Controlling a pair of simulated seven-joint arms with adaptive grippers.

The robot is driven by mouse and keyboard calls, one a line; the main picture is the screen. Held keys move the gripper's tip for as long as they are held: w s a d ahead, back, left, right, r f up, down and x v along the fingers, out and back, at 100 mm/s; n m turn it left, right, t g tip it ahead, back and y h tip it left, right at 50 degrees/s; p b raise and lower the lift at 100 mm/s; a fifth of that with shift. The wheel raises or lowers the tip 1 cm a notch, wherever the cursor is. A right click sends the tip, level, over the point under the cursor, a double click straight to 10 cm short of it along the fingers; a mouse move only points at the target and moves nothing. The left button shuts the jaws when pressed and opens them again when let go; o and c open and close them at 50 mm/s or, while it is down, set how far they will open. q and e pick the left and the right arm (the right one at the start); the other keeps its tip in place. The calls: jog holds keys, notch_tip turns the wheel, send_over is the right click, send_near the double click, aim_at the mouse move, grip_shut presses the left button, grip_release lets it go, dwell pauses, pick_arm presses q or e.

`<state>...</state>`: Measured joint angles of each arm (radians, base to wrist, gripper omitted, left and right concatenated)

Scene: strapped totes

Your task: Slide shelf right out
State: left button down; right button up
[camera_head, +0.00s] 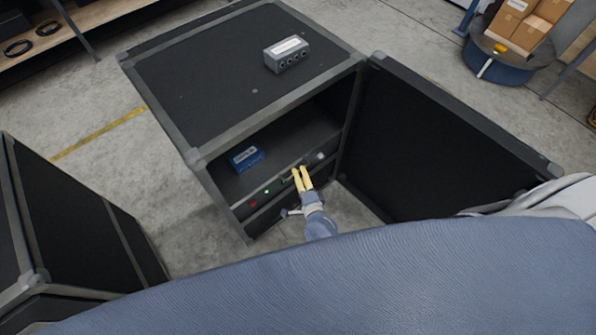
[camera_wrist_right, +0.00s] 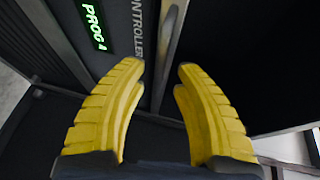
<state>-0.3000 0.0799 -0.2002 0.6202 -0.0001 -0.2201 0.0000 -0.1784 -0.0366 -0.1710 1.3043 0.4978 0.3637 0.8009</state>
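The black case (camera_head: 200,75) stands with its front open. Inside, a dark shelf unit (camera_head: 291,144) has a front panel with red and green lights. A metal handle bar (camera_wrist_right: 172,45) runs along this front. My right gripper (camera_head: 300,169) is at the panel, its yellow fingers pointing at the front. In the wrist view the fingers are apart, with the bar's near end in line with the gap; contact cannot be told. My left gripper is out of view.
A blue box (camera_head: 246,158) sits on the shelf unit. A grey connector box (camera_head: 287,54) lies on top of the case. The open door (camera_head: 440,135) stands to the right of my right gripper. Another black case (camera_head: 75,220) stands at the left, with bare floor between.

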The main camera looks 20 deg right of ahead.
jog(key=shift+w+f, duration=0.2)
jog(key=shift+w, duration=0.95)
jog(key=shift+c, duration=0.5)
grip_shut()
